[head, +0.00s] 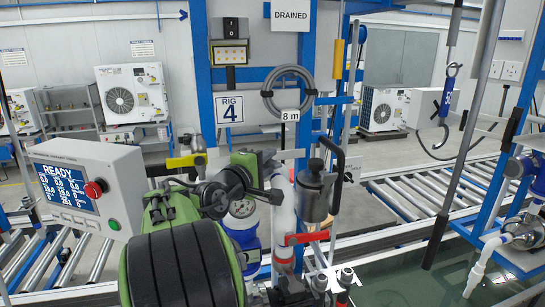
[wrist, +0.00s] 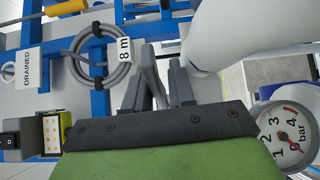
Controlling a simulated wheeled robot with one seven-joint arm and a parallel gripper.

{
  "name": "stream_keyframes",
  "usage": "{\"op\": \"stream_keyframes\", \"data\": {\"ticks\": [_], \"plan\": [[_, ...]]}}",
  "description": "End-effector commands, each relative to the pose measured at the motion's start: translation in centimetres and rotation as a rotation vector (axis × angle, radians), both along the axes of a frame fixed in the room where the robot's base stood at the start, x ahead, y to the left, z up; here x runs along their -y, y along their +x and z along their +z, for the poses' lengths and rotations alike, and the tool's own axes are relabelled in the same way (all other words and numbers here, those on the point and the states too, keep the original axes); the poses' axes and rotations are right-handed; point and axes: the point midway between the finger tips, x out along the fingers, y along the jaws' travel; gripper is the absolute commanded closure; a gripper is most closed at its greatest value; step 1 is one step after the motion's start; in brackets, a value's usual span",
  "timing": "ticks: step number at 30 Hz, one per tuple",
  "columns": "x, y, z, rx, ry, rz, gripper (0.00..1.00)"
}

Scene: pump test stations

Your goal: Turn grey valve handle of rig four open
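The rig four sign (head: 229,108) hangs on the blue post. A light grey bar (head: 291,154), which looks like the grey valve handle, lies about level near the top of the white upright pipe (head: 283,205). My gripper (head: 275,160) is at its left end, pointing right, and partly hides it. In the wrist view my gripper (wrist: 163,80) has its two dark fingers apart. A lighter grey slanted piece (wrist: 151,75) shows between them; I cannot tell whether it is the handle or a finger's inner face, or whether anything touches.
A pressure gauge (wrist: 285,135) is close beside my gripper. A yellow handle (head: 187,160), red handles (head: 306,238) and a grey canister (head: 314,195) crowd the pipework. A control box (head: 85,187) reading READY stands left. A coiled hose (head: 288,90) hangs behind.

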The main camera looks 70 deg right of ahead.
Motion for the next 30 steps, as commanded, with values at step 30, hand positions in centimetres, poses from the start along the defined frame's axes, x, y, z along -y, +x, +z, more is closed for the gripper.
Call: {"op": "stream_keyframes", "data": {"ticks": [30], "plan": [[-0.01, -0.07, 0.27, 0.001, -0.005, 0.131, 1.00]]}}
